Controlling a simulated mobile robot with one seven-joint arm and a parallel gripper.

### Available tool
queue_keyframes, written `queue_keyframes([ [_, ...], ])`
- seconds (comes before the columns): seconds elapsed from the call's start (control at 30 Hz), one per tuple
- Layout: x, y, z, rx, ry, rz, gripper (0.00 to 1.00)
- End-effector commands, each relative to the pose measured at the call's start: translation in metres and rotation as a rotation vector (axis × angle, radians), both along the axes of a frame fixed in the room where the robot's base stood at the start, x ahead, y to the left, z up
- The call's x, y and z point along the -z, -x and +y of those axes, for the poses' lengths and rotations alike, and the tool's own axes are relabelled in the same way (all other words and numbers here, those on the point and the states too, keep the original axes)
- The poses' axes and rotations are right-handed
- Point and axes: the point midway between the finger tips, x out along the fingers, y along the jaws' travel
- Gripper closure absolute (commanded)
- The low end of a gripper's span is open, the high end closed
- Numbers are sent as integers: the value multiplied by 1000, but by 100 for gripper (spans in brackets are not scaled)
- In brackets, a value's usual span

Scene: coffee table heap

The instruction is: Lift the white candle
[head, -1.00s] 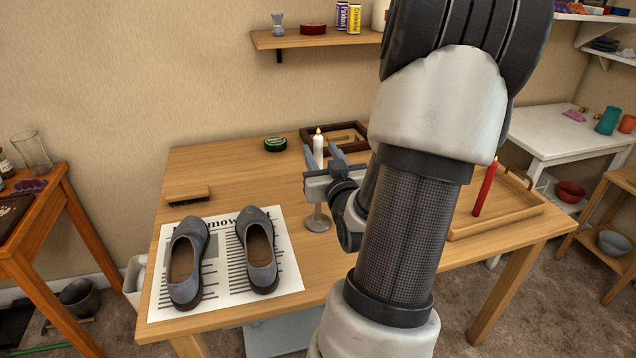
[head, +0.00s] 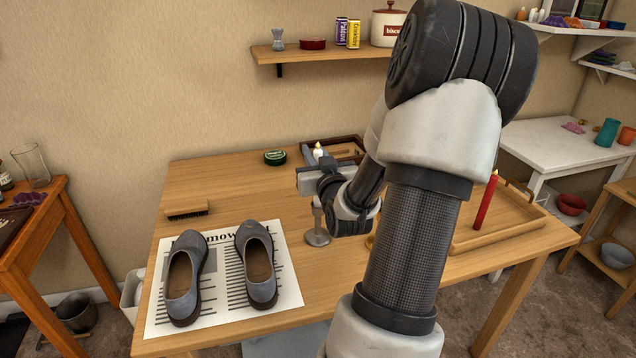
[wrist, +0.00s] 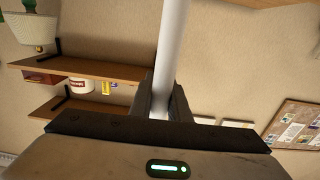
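The white candle (head: 318,153) stands upright in the middle of the wooden table. Its top shows just above my gripper (head: 317,162), which hides its lower part. A metal candle holder (head: 317,238) stands below, with its round base on the table. In the wrist view the candle (wrist: 172,45) is a pale shaft running up from between the fingers of my gripper (wrist: 161,100). Both fingers lie close against its sides, so the gripper looks shut on it. Whether the candle sits in the holder is hidden.
Grey shoes (head: 184,280) rest on a newspaper (head: 222,312) at front left. A brush (head: 187,208), a green tin (head: 275,157) and a dark wooden tray (head: 353,143) lie farther back.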

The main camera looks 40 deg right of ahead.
Motion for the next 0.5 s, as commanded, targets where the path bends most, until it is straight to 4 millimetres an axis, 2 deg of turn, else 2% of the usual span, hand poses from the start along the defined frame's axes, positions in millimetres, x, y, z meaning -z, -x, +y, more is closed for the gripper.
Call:
queue_keyframes([
  [0.03, 0, 0, 0, 0, 0, 0, 95],
  [0.07, 0, 0, 0, 0, 0, 0, 100],
  [0.37, -1, 0, 0, 0, 1, -1, 100],
  [0.5, -15, 0, 0, -1, 5, -2, 100],
])
